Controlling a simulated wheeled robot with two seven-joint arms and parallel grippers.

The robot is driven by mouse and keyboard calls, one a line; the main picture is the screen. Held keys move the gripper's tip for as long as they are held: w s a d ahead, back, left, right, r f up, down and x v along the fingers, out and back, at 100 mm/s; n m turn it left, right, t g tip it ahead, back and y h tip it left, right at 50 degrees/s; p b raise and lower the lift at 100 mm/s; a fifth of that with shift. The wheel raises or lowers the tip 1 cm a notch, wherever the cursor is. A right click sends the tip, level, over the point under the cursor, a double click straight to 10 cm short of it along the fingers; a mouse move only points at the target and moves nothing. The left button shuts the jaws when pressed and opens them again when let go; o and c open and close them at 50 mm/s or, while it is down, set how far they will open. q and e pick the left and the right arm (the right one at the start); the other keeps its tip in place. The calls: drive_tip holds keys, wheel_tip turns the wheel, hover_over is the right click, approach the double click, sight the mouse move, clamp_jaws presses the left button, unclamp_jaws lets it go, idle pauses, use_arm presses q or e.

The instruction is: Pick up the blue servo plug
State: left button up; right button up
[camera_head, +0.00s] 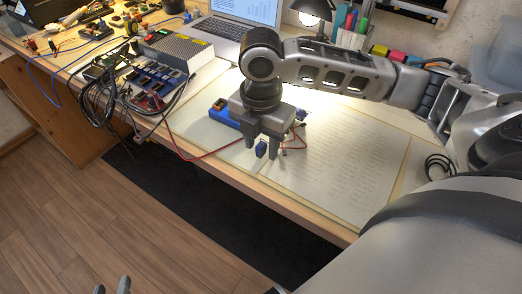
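A small blue plug (261,150) shows between the fingertips of my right gripper (262,147), just above the paper sheet at the bench's front edge. The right gripper points down with its fingers apart, one on each side of the plug; narrow gaps seem to show, so I see no clear grip. Red and dark wires run near the plug and the fingers. A larger blue block (223,116) lies just behind the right gripper, partly hidden by it. My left gripper (112,287) shows only its two fingertips at the bottom edge, spread apart and empty, over the floor.
A laptop (222,32), a lamp (312,10) and a pen holder (350,35) are at the back. Paper sheets (345,165) cover the clear bench right of the gripper.

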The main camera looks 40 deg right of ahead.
clamp_jaws()
